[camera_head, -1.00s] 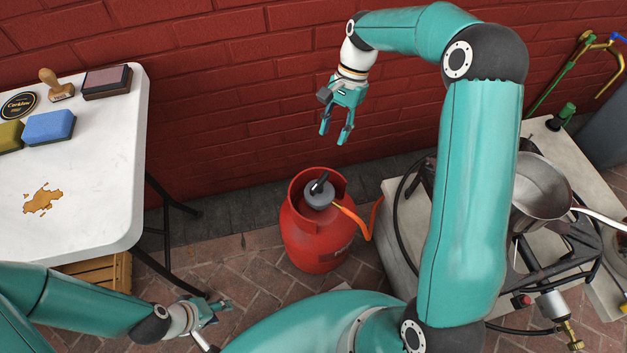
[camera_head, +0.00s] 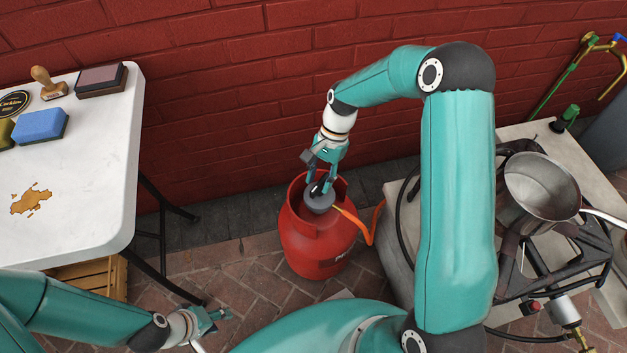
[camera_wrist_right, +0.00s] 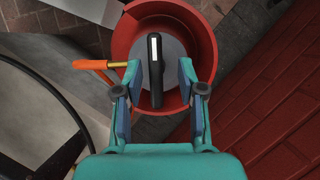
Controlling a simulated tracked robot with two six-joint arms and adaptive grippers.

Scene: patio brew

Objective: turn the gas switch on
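The red gas bottle (camera_head: 317,245) stands on the brick floor. Its grey regulator (camera_head: 318,201) sits inside the collar and carries a black switch lever. In the right wrist view the black lever (camera_wrist_right: 155,70) lies between the two fingers of my right gripper (camera_wrist_right: 158,82), with a gap on each side. In the head view my right gripper (camera_head: 321,183) is lowered over the regulator, fingers pointing down, and partly hides the lever. My left gripper (camera_head: 215,314) is low at the bottom left, away from the bottle; its fingers look apart and empty.
An orange hose (camera_head: 371,230) runs from the regulator to the right. A white table (camera_head: 90,190) with a blue sponge (camera_head: 40,126) and a brown stain is at left. A burner with a saucepan (camera_head: 540,188) is at right. The brick wall (camera_head: 230,90) is close behind the bottle.

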